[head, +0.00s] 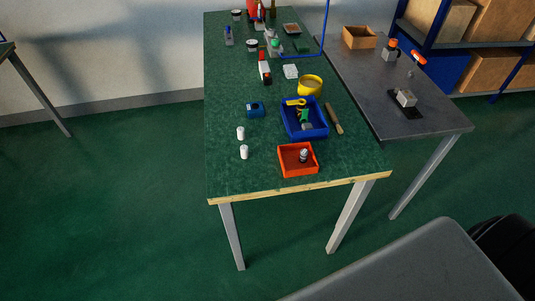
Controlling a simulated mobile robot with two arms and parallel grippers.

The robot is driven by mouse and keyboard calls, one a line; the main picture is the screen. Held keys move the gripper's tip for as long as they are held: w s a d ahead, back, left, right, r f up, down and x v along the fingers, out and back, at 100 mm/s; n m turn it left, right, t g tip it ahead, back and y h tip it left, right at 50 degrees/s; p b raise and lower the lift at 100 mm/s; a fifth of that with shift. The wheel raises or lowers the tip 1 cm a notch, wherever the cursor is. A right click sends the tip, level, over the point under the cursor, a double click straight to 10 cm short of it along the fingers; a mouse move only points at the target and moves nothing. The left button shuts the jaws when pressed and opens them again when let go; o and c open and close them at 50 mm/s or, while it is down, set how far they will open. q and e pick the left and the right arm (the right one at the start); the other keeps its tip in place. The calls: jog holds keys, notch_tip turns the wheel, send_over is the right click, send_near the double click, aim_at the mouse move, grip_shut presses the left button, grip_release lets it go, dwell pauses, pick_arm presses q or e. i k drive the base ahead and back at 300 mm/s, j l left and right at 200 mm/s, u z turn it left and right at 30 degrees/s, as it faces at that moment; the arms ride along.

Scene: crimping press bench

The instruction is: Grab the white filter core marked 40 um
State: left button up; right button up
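Two small white cylinders stand upright on the green bench top, left of the bins. The upper white cylinder (241,133) is near the blue block, and the lower white cylinder (244,152) is closer to the front edge. They look like filter cores, but no 40 um marking is readable on either one. Neither of my grippers is in the head view.
The green bench (225,170) also holds an orange-red bin (283,171), a blue bin (289,129), a blue block (255,110), a yellow bowl (310,86) and a wooden-handled tool (334,118). A grey table (440,123) stands right. The bench's front left is clear.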

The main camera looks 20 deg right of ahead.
aim_at(244, 149)
jog(key=l+u, duration=0.2)
jog(key=l, duration=0.2)
jog(key=l+u, duration=0.25)
jog(key=l, duration=0.15)
jog(key=k+l+u, duration=0.2)
jog(key=l, duration=0.15)
jog(key=l+u, duration=0.2)
jog(key=l, duration=0.15)
jog(key=k+l+u, duration=0.2)
jog(key=l, duration=0.15)
jog(key=k+l+u, duration=0.25)
jog(key=i+l, duration=0.1)
